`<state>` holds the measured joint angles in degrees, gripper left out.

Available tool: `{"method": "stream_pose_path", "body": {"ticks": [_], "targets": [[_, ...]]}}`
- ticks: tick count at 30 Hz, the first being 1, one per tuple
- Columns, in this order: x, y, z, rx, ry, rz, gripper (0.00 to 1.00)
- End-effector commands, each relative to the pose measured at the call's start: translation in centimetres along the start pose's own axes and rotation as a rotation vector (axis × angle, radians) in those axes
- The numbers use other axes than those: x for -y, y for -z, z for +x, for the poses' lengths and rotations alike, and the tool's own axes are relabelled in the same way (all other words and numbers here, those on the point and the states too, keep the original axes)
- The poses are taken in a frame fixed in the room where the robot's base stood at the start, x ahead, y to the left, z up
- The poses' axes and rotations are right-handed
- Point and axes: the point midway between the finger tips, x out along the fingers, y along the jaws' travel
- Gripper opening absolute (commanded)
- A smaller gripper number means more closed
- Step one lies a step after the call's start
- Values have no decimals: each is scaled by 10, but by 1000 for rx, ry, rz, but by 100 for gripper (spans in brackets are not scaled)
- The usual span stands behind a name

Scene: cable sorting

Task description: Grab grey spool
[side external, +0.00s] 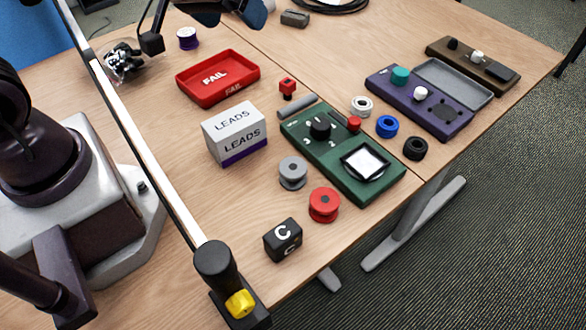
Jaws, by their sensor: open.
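The grey spool (292,173) stands on the wooden table, near the middle of the side external view. It lies between the white LEADS box (231,138) and the red spool (324,205), apart from both. Nothing covers it. My gripper (203,30) shows only in part at the top edge, as dark fingers spread well apart. It is open, with nothing seen between the fingers, and is well away from the grey spool in the picture. The rest of it is cut off by the frame.
A green panel (384,194) with a dial lies right of the spool. A black C block (283,240) is below, and a red FAIL tray (218,77) lies beyond the LEADS box. A pale pole crosses the left side. Bare wood lies left of the grey spool.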

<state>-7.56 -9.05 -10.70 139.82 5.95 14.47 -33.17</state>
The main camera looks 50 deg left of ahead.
Motion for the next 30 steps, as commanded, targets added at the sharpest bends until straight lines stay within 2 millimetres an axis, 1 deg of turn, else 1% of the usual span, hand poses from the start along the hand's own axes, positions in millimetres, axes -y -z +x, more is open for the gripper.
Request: {"method": "stream_pose_path", "body": {"ticks": [1, 4, 6, 8, 9, 12, 14, 15, 17, 21, 25, 26, 27, 30], "targets": [[-4, -3, 23, 11, -21, -62, 85], [-16, -8, 61, 15, -91, -202, 85], [-24, -16, 86, 30, -148, -313, 85], [-31, -24, 106, 48, -202, -415, 85], [-36, -30, 118, 63, -240, -488, 85], [-49, -48, 145, 113, -337, -687, 85], [-56, -58, 158, 148, -397, -818, 85], [-61, -66, 166, 173, -437, -910, 85], [-68, -76, 176, 215, -496, -1055, 85], [-81, -98, 191, 317, -635, -1424, 85], [-87, -112, 198, 407, -760, -1787, 85], [-86, -116, 199, 425, -782, -1869, 85], [-82, -124, 199, 443, -790, -1972, 85], [-68, -146, 199, 466, -772, -2185, 85]]}}
